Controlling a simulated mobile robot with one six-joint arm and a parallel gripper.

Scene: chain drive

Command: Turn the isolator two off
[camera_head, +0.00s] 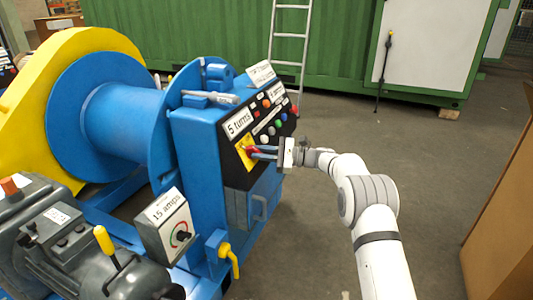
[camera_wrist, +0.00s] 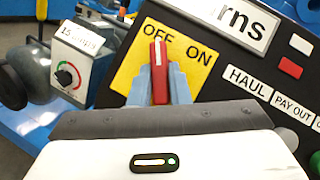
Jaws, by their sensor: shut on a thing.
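The isolator is a red switch handle (camera_wrist: 159,72) with a pale stripe on a yellow plate (camera_wrist: 126,72) marked OFF and ON. I see no number on it. In the wrist view the handle stands nearly upright, its tip just under the OFF label (camera_wrist: 157,38) and left of the ON label (camera_wrist: 200,55). My gripper (camera_wrist: 158,85) has one pale blue finger on each side of the handle and is shut on it. In the head view my gripper (camera_head: 263,152) reaches from the right to the yellow plate (camera_head: 245,152) on the blue cabinet; the fingers partly hide the handle.
The black panel also carries HAUL and PAY OUT labels (camera_wrist: 250,82) and several coloured buttons (camera_head: 268,130). A grey box (camera_head: 165,226) with a dial and a yellow-handled valve (camera_head: 229,257) are lower down. A brown box (camera_head: 505,220) stands right. Floor between is clear.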

